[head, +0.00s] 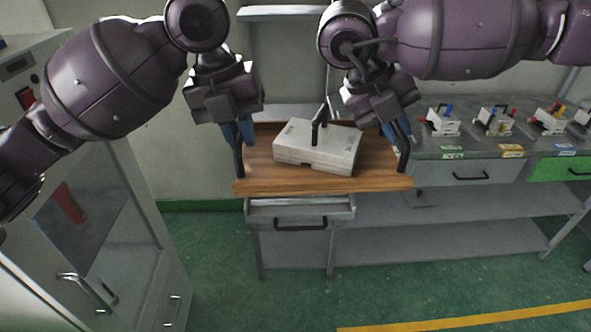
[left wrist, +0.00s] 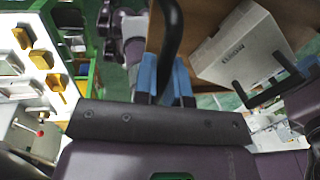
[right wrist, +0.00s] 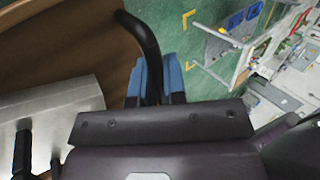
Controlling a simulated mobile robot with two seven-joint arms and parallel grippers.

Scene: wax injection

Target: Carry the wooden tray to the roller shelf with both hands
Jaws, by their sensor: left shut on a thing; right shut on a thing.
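The wooden tray (head: 260,182) is level in the middle of the head view, with a black handle at each end. A white box-shaped mold (head: 318,147) with a black handle on top lies on it; this mold also shows in the left wrist view (left wrist: 240,50). My left gripper (head: 238,134) is shut on the tray's left handle (left wrist: 172,30). My right gripper (head: 393,136) is shut on the tray's right handle (right wrist: 142,40). The blue fingertips sit around the handles in both wrist views. I cannot identify the roller shelf with certainty.
A grey workbench (head: 440,153) with drawers stands behind and right of the tray, with several small fixtures (head: 497,121) on top. A grey cabinet (head: 100,210) with a glass door stands at the left. Green floor (head: 300,305) in front is clear.

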